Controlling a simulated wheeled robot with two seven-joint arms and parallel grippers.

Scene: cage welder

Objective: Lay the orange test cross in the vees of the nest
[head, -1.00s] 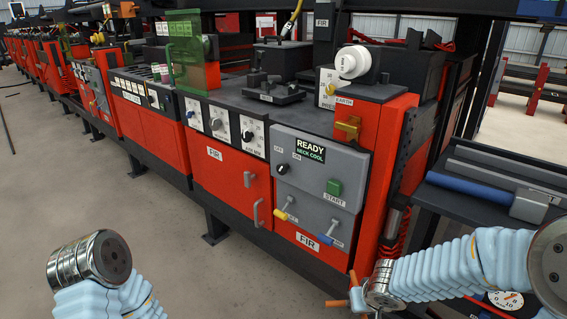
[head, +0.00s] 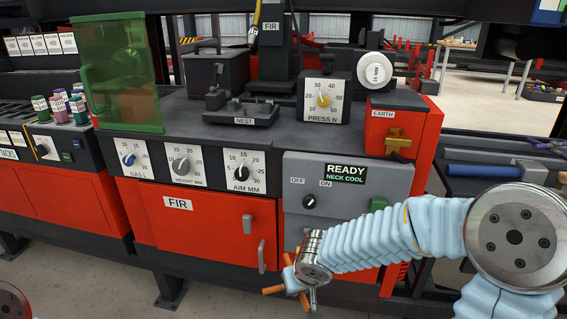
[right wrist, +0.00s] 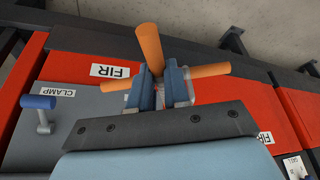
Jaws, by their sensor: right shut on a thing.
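The orange test cross (head: 275,289) is held by my right gripper (head: 297,279) in front of the red lower cabinet, below bench height. In the right wrist view the cross (right wrist: 149,45) has one arm pointing toward the camera and two arms out to the sides; the right gripper's fingers (right wrist: 165,86) are shut on its middle. The nest (head: 240,109) is a dark fixture on the bench top, above and left of the right gripper; its vees are too small to make out. Of my left arm only a round end piece shows at the bottom left corner; its gripper is out of view.
A grey control box (head: 343,200) with knobs and a green button stands behind my right arm. A PRESS N dial box (head: 323,101) stands right of the nest, and a green screen (head: 118,72) left. The bench top before the nest is clear.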

